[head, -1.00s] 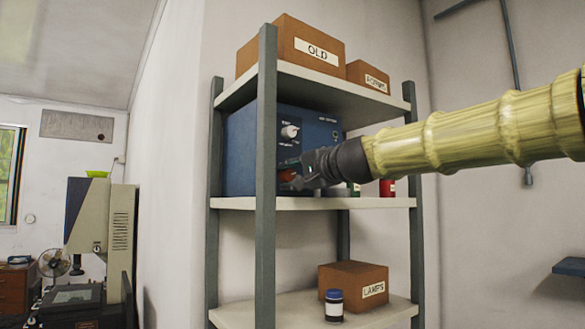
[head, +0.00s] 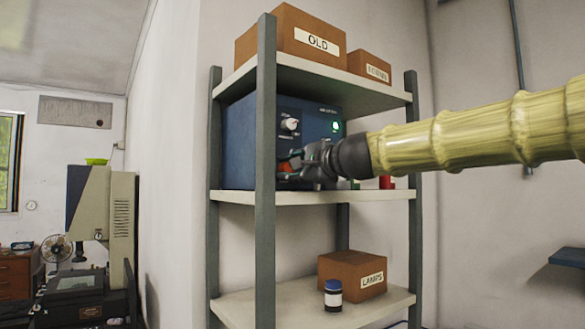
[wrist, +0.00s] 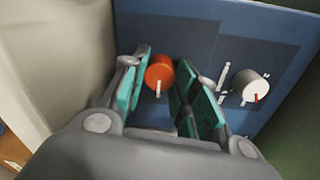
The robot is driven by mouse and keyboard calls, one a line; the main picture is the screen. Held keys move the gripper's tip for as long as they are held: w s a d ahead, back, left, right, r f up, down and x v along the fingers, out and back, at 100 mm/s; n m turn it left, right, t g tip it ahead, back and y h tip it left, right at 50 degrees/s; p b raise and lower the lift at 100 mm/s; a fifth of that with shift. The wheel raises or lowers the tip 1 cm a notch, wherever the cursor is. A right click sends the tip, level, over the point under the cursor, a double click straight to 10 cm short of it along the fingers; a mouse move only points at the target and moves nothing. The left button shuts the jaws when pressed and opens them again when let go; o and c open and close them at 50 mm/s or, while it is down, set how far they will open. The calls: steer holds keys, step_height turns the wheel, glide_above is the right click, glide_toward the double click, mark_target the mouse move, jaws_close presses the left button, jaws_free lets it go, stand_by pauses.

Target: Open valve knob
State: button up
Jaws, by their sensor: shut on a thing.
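A blue control box (head: 237,140) stands on the middle shelf. Its face carries an orange-red knob (wrist: 159,70) with a pale pointer and a white knob (wrist: 250,84) with a red mark. The white knob also shows in the head view (head: 290,124), above my gripper (head: 290,163). In the wrist view my gripper (wrist: 162,88) has its teal-padded fingers on both sides of the orange-red knob and is shut on it. In the head view the fingers partly hide this knob. A green lamp (head: 336,127) glows on the box's face.
A grey shelf post (head: 266,170) stands just left of my gripper. Cartons marked OLD (head: 300,33) and LAMPS (head: 345,278) sit on the top and bottom shelves. A red can (head: 387,182) stands behind my arm.

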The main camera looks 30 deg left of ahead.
steer(key=o, duration=1)
steer(key=shift+d, duration=0.1)
steer(key=shift+o, duration=0.2)
steer(key=v, duration=1.2)
